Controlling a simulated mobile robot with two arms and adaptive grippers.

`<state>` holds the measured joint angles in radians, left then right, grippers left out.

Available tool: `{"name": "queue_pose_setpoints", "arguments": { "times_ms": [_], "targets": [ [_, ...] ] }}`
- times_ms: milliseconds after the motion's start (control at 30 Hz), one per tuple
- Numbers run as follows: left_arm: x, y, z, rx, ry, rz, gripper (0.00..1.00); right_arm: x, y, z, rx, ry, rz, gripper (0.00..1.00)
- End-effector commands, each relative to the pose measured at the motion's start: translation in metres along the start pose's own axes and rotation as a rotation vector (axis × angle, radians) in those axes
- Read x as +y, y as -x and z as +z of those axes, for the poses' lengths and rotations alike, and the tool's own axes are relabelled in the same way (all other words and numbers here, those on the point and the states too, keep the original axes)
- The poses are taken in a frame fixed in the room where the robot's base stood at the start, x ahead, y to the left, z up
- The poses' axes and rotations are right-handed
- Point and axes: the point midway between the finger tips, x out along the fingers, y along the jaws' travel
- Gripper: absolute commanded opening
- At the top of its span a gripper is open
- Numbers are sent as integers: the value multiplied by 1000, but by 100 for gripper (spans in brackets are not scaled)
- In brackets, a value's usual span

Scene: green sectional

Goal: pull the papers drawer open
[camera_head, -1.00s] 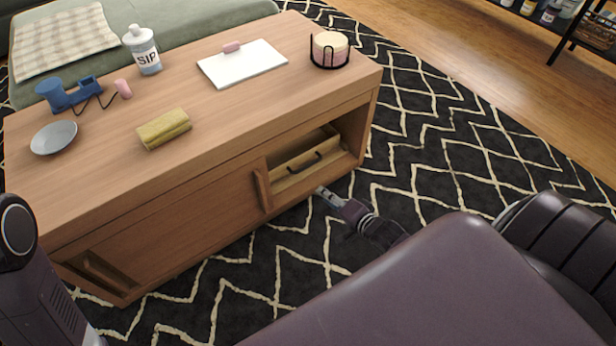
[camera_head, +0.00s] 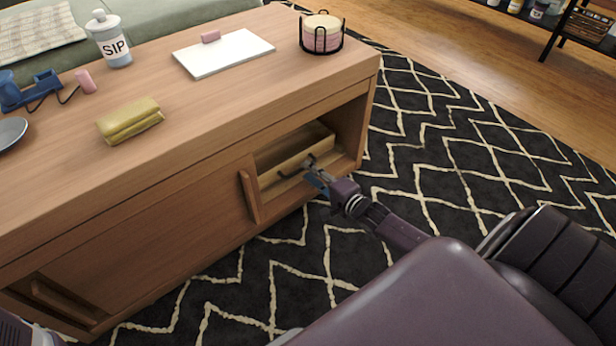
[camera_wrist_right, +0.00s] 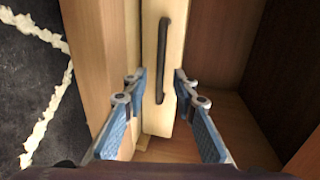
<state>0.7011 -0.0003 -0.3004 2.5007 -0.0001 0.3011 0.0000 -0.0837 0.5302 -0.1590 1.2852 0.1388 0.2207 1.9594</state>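The drawer (camera_head: 322,143) has a light wooden front and a dark bar handle (camera_head: 284,174). It sits inside the open right compartment of the wooden coffee table (camera_head: 215,165). My right gripper (camera_head: 311,176) is at that opening, in front of the drawer near the handle's right end. In the right wrist view the drawer front (camera_wrist_right: 150,110) and its dark handle (camera_wrist_right: 170,55) run upright between the two blue-padded fingers of my right gripper (camera_wrist_right: 158,76). The fingers are spread apart and do not touch the handle. My left gripper is out of view. The drawer's contents cannot be seen.
A sliding door with a wooden pull (camera_head: 249,196) borders the opening on the left. The tabletop holds a white board (camera_head: 224,54), a coaster holder (camera_head: 321,36), a yellow cloth (camera_head: 130,119) and a SIP jar (camera_head: 110,40). Patterned rug (camera_head: 440,130) lies clear to the right.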

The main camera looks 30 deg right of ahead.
Motion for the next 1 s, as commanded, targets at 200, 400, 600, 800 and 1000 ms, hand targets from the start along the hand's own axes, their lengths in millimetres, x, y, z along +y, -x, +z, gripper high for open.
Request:
{"name": "queue_pose_setpoints", "arguments": {
  "times_ms": [200,400,600,800,1000],
  "targets": [
    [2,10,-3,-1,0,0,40,1,-13,0,0,2,0,26],
    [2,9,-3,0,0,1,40,0,-14,0,0,1,2,26],
    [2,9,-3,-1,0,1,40,0,-14,0,0,1,2,13],
    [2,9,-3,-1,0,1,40,0,-14,0,0,1,1,0],
    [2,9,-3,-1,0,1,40,0,-14,0,0,1,2,0]
  ]
}}
